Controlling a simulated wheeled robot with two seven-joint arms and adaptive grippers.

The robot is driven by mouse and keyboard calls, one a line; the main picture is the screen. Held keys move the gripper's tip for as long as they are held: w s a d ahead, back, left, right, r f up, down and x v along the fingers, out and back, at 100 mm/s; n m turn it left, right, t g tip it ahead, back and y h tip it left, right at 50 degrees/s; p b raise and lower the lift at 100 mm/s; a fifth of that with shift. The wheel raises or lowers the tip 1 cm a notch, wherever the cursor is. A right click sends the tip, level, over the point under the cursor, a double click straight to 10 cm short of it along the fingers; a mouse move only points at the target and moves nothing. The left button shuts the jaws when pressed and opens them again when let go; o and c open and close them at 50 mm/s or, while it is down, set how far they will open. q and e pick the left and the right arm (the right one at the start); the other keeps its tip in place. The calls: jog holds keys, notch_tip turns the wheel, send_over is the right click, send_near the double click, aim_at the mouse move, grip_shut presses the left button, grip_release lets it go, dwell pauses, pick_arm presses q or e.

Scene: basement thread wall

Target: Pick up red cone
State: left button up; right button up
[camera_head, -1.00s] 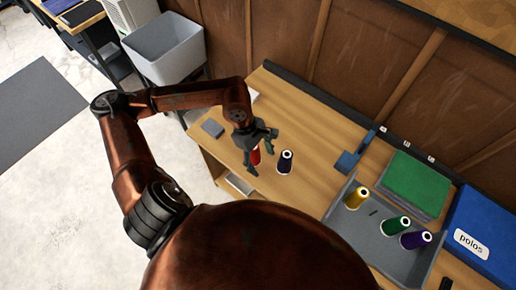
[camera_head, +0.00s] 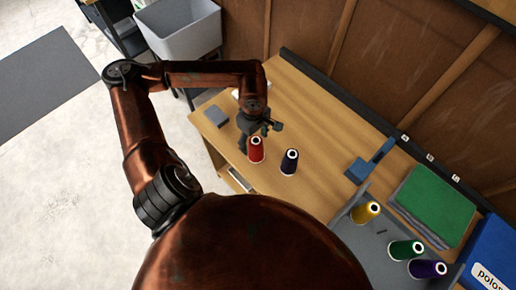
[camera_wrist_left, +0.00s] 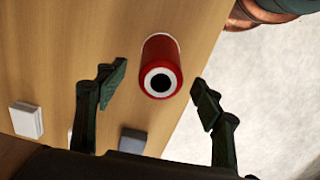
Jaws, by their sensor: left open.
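The red cone (camera_head: 256,150) stands upright on the wooden bench (camera_head: 316,117), to the left of a dark navy cone (camera_head: 289,162). My left gripper (camera_head: 259,131) is just behind the red cone in the head view. In the left wrist view the red cone (camera_wrist_left: 160,66) shows its white-rimmed top and dark hole. The open fingers of my left gripper (camera_wrist_left: 158,88) stand on either side of it, with a gap on both sides. My right gripper does not show.
A grey tray (camera_head: 350,226) holds a yellow cone (camera_head: 366,212), a green cone (camera_head: 405,250) and a purple cone (camera_head: 427,268). Green folded cloth (camera_head: 435,203) and a blue box (camera_head: 490,262) lie at right. A blue tool (camera_head: 371,162) is nearer the middle.

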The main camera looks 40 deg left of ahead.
aim_at(256, 151)
pick_arm(q)
jog(key=shift+f, duration=1.35)
jog(key=f, duration=0.5)
jog(key=shift+d+f+b, duration=0.1)
jog(key=shift+d+b, duration=0.2)
jog(key=shift+b, duration=0.05)
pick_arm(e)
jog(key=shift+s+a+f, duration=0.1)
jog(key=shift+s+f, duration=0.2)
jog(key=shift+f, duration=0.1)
pick_arm(q)
jog(key=shift+c, duration=0.6)
jog(key=c, duration=1.2)
jog(key=shift+w, duration=0.1)
jog(key=shift+c, duration=0.2)
